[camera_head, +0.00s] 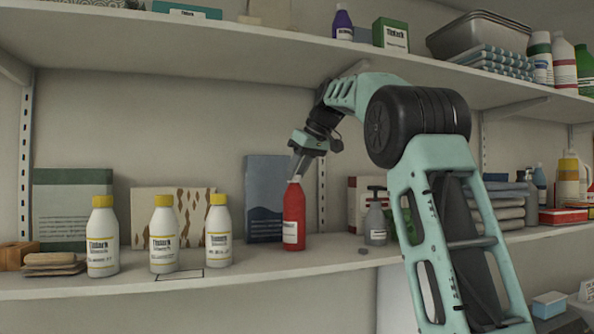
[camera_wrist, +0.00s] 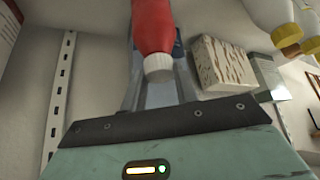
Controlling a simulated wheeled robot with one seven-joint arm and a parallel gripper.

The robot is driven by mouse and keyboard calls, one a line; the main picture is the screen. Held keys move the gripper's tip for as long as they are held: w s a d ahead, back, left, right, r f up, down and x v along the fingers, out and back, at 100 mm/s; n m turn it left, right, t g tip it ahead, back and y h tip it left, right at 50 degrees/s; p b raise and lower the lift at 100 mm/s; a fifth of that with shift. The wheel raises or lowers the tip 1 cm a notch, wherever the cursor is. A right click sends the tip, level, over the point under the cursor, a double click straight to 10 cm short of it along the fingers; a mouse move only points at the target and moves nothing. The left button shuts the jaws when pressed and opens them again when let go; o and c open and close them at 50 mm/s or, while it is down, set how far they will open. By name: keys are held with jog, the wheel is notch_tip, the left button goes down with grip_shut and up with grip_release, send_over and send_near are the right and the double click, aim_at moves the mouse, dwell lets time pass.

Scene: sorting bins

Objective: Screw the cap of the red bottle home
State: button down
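The red bottle (camera_head: 293,217) stands upright on the middle shelf, with a white label low on its front. Its white cap (camera_wrist: 158,67) shows on its neck in the wrist view, where the picture is upside down. In the head view the cap is mostly hidden by my gripper (camera_head: 297,172), which reaches down to the bottle's top from above. In the wrist view my two grey fingers (camera_wrist: 158,82) stand apart, one on each side of the cap. I see no clear grip on it. How far down the cap sits on the thread cannot be told.
Several white bottles with yellow caps (camera_head: 163,236) stand to the left. A blue book (camera_head: 265,190) leans behind the red bottle. The upper shelf (camera_head: 230,45) hangs above my gripper.

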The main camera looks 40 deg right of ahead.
jog(key=shift+a+m+h, duration=0.25)
jog(key=shift+m+h, duration=0.55)
jog(key=shift+m, duration=0.5)
jog(key=shift+d+m+h, duration=0.1)
jog(key=shift+m+h, duration=0.5)
jog(key=shift+m, duration=0.4)
jog(key=shift+w+a+r+m+g+h, duration=0.1)
jog(key=shift+m+g+h, duration=0.15)
jog(key=shift+m, duration=0.35)
jog(key=shift+a+m+g+h, duration=0.15)
jog(key=shift+m+h, duration=0.2)
jog(key=shift+m, duration=0.25)
jog(key=shift+d+m+g+h, duration=0.1)
jog(key=shift+m+g+h, duration=0.3)
jog(key=shift+m, duration=0.7)
jog(key=shift+p, duration=0.3)
